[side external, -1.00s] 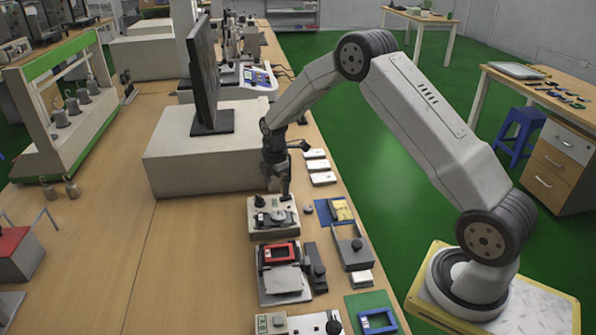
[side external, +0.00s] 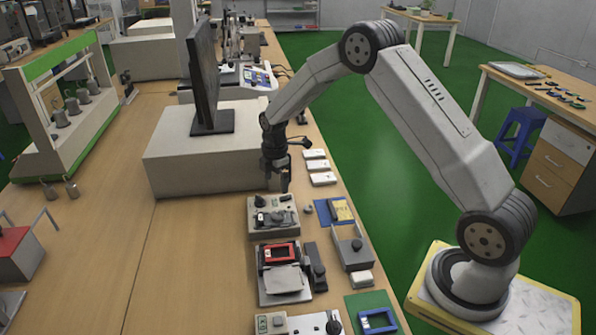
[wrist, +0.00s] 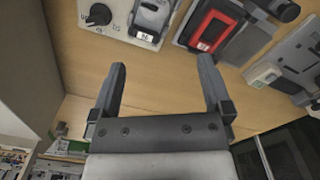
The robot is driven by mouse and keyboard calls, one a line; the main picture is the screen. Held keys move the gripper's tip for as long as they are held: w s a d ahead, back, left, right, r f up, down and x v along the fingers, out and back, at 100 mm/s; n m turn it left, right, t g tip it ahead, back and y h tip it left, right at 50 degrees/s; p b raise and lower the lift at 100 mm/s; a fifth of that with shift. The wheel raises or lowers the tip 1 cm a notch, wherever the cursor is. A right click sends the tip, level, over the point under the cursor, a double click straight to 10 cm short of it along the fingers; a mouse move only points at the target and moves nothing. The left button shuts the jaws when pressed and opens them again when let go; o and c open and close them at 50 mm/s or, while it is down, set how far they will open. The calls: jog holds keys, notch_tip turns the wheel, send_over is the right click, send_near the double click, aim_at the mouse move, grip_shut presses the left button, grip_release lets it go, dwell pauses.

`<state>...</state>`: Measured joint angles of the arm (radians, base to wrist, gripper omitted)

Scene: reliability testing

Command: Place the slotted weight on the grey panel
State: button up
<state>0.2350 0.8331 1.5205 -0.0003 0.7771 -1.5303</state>
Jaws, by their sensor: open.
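My gripper (side external: 284,187) is open and empty above the back edge of the pale grey panel (side external: 256,230), a box with a black knob. In the wrist view my gripper (wrist: 162,64) has bare wood between its spread fingers. A grey piece with a white label (wrist: 150,15) lies on the panel, right of the knob; it also shows in the side view (side external: 281,217). I cannot tell for sure whether it is the slotted weight. A small grey round piece (side external: 308,210) sits on the table right of the panel, apart from it.
A red-framed device (side external: 280,253) stands in front of the panel. A blue tray with a yellow item (side external: 341,211) and a grey box (side external: 350,246) are to the right. A large pale block (side external: 170,165) with a monitor is behind left.

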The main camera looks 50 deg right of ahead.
jog(key=s+a+r+m, duration=0.2)
jog(key=s+a+m, duration=0.2)
jog(key=s, duration=0.3)
jog(key=s+a+r+m+t, duration=0.1)
jog(key=s+a+r+m, duration=0.2)
jog(key=s+m, duration=0.3)
jog(key=s+a+r+m+t, duration=0.1)
jog(key=s+a+r+m, duration=0.2)
jog(key=s, duration=0.6)
jog(key=shift+s+a+m, duration=0.2)
jog(key=shift+a+m, duration=0.7)
jog(key=shift+a, duration=0.15)
